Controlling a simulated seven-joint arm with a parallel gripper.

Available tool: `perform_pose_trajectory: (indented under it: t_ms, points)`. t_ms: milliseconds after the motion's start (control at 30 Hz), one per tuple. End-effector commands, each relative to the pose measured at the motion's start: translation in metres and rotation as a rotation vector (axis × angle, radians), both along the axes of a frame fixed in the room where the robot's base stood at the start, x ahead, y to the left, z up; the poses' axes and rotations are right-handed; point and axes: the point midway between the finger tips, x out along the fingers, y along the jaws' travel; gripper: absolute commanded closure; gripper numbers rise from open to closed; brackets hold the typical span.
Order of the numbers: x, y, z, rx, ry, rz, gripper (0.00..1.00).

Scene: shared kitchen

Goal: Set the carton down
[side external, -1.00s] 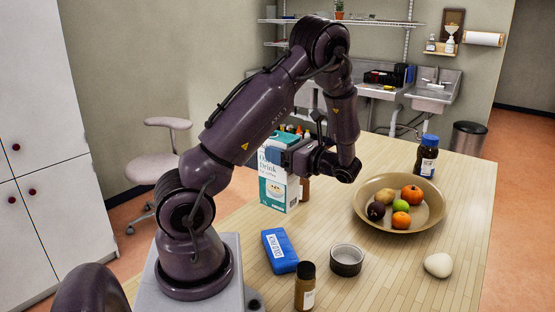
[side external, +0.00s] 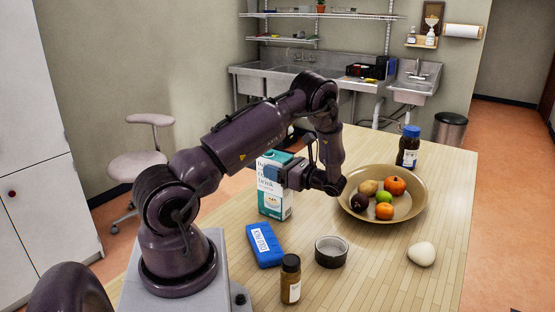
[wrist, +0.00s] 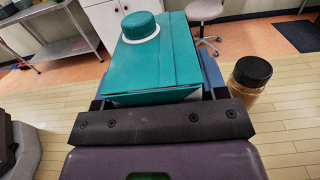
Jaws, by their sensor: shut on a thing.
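The carton (side external: 272,202) is a teal and white drink box, upright on the left part of the table, with its base at or very close to the tabletop; I cannot tell whether it touches. My gripper (side external: 283,176) is shut on its upper part, from the right side. In the wrist view, the carton's teal top and round cap (wrist: 140,26) are between the jaws of my gripper (wrist: 155,97). The jaws hide part of the carton's sides.
A black-lidded jar (wrist: 250,82) stands close beside the carton in the wrist view. A blue box (side external: 264,245), a small dark bowl (side external: 331,252) and a brown bottle (side external: 290,279) are nearer the camera. A fruit bowl (side external: 412,207) lies right.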

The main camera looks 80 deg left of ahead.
Motion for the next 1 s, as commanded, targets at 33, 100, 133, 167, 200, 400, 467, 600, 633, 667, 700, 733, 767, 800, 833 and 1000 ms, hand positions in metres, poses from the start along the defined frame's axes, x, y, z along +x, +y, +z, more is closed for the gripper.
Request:
perform_pose_trajectory:
  t_ms: [33,100,133,167,200,400,467,600,633,667,700,733,767,800,833,1000]
  points:
    - [0.0,0.001,0.001,0.008,0.001,0.001,1.0]
    - [0.0,0.001,0.001,0.008,0.001,0.001,1.0]
    - [0.0,0.001,0.001,0.008,0.001,0.001,1.0]
    - [0.0,0.001,0.001,0.008,0.001,0.001,1.0]
    - [0.0,0.001,0.001,0.008,0.001,0.001,1.0]
    - [0.0,0.001,-0.002,0.008,0.002,0.0,1.0]
    - [0.0,0.0,-0.004,0.001,0.0,0.0,0.2]
    - [0.0,0.0,-0.004,0.001,0.0,0.0,0.09]
    - [0.0,0.0,-0.004,0.001,0.0,0.0,0.09]
    - [0.0,0.0,-0.004,0.001,0.0,0.0,0.09]
    - [0.0,0.0,-0.004,0.001,0.0,0.0,0.09]
    - [0.0,0.0,-0.004,0.001,0.0,0.0,0.09]
    - [0.0,0.0,-0.003,0.001,0.0,0.0,0.09]
    - [0.0,0.0,-0.002,0.001,-0.001,0.0,0.09]
    - [0.0,0.0,-0.001,0.001,-0.001,0.0,0.09]
    - [0.016,-0.015,-0.001,0.002,-0.001,-0.005,0.09]
